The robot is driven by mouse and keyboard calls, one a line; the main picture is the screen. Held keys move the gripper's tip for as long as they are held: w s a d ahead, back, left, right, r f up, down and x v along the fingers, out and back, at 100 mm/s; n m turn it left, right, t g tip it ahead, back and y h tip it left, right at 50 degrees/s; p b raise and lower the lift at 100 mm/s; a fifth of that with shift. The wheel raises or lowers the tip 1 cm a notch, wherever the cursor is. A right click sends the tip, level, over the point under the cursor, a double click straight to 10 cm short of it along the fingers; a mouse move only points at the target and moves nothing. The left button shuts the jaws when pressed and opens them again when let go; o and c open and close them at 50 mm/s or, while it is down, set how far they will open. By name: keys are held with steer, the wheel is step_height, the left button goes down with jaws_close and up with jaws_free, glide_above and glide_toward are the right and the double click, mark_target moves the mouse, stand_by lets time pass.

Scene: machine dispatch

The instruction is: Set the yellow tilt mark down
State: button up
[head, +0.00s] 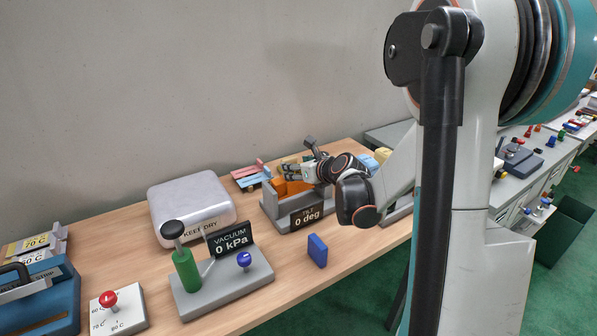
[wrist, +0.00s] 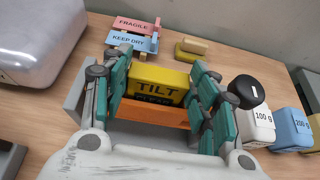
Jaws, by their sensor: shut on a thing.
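The yellow tilt mark (wrist: 157,84), lettered "TILT", sits between the teal fingers of my gripper (wrist: 160,72) in the wrist view. My gripper is shut on it. An orange block (wrist: 150,110) lies just below the mark in that view; I cannot tell whether they touch. In the head view my gripper (head: 296,172) is over the grey tilt stand (head: 272,203), whose display (head: 306,215) reads "0 deg". The orange block (head: 279,187) shows in the stand. The gripper largely hides the mark there.
Pink and blue label pieces (wrist: 135,36) and a yellow block (wrist: 190,48) lie behind. A silver case (head: 192,210), vacuum stand (head: 222,285) and blue block (head: 317,250) occupy the table.

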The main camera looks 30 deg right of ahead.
steer(key=shift+f, duration=0.1)
steer(key=shift+f, duration=0.25)
steer(key=o, duration=1)
steer(key=shift+o, duration=0.2)
steer(key=shift+r, duration=0.1)
steer(key=shift+r, duration=0.2)
steer(key=shift+s+r, duration=0.2)
steer(key=shift+s, duration=0.15)
steer(key=p+v, duration=0.3)
steer(key=v, duration=0.8)
steer(key=shift+s, duration=0.15)
